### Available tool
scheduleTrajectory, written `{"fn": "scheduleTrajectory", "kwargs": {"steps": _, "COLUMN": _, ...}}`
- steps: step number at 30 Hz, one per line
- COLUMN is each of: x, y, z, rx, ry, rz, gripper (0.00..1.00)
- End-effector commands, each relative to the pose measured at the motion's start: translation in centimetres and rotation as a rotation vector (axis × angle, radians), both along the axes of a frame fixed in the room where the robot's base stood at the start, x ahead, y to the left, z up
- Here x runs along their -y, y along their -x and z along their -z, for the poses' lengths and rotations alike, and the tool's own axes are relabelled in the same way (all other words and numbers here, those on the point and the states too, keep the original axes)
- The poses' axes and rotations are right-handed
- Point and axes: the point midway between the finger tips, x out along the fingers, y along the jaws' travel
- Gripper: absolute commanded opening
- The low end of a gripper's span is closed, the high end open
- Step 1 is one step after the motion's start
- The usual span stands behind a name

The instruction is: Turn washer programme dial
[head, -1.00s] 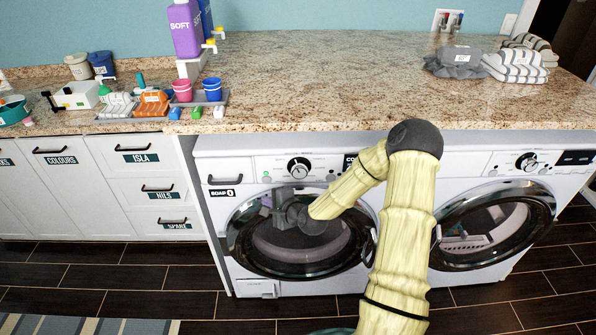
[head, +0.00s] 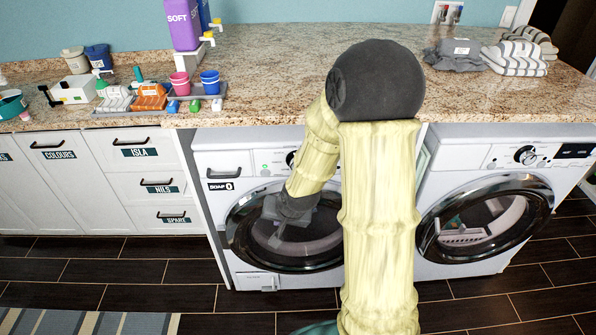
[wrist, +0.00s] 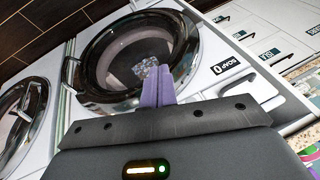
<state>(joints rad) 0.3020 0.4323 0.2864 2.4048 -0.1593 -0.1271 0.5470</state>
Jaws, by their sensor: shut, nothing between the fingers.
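The washer (head: 215,165) with the soap drawer stands under the counter at centre left. Its round programme dial (head: 291,159) shows only as a sliver; my arm hides most of it, and the pointer cannot be read. The dial does not show in the wrist view. My gripper (head: 277,241) is in front of the washer's round glass door, below the dial and apart from it, pointing downward. In the wrist view its purple fingers (wrist: 158,86) are shut together and empty, with the door (wrist: 88,82) beyond them.
A second front-loading machine (head: 470,150) with its own dial (head: 526,155) stands to the right. The granite counter (head: 290,70) overhangs both machines. White drawers (head: 135,180) are on the left.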

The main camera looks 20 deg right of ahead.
Motion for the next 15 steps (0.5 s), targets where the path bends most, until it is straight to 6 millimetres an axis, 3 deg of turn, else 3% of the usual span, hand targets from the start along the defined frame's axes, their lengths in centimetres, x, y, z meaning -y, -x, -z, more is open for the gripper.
{"fn": "scheduleTrajectory", "kwargs": {"steps": 9, "x": 0.4, "y": 9.2, "z": -6.2, "rx": -0.141, "ry": 0.237, "rz": -0.304, "gripper": 0.0}}
{"fn": "scheduleTrajectory", "kwargs": {"steps": 15, "x": 0.2, "y": 12.5, "z": -7.6, "rx": -0.187, "ry": 0.262, "rz": -0.407, "gripper": 0.0}}
